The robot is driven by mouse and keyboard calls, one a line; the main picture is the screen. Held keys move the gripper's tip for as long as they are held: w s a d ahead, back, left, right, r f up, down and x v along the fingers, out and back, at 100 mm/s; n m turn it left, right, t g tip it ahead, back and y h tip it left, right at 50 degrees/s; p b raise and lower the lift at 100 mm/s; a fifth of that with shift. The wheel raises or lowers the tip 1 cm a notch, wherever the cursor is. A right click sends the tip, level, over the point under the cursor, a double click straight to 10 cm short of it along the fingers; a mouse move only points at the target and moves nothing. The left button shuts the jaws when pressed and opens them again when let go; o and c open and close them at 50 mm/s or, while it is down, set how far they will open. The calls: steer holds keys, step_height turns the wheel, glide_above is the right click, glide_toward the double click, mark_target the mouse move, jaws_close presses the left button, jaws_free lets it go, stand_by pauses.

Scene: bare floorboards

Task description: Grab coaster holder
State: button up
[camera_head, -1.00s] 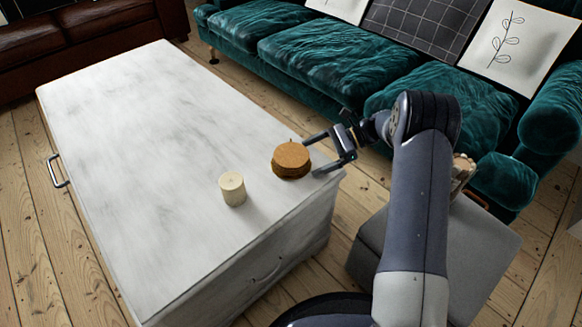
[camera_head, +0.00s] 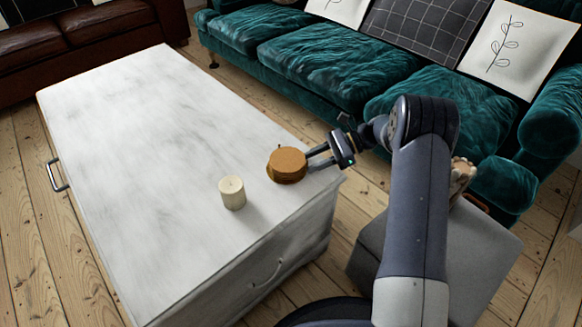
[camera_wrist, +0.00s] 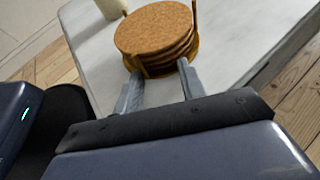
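The coaster holder (camera_head: 287,178) is a round, wooden-coloured holder with a stack of cork coasters in it. It rests near the right corner of the white marble-look table. In the wrist view the holder (camera_wrist: 160,70) is at the top centre, with thin upright posts around the coasters. My gripper (camera_head: 313,157) reaches in from the right at the holder's near side. In the wrist view its two fingers (camera_wrist: 160,75) have drawn in, with a gap between them, and their tips press at the holder's lower edge. The exact contact is partly hidden.
A cream candle (camera_head: 232,194) stands on the table just left of the holder. The white table (camera_head: 140,130) is otherwise clear. A teal sofa (camera_head: 330,70) stands behind, and a grey block-shaped seat (camera_head: 480,250) is at the right.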

jaws_close()
stand_by(0.5)
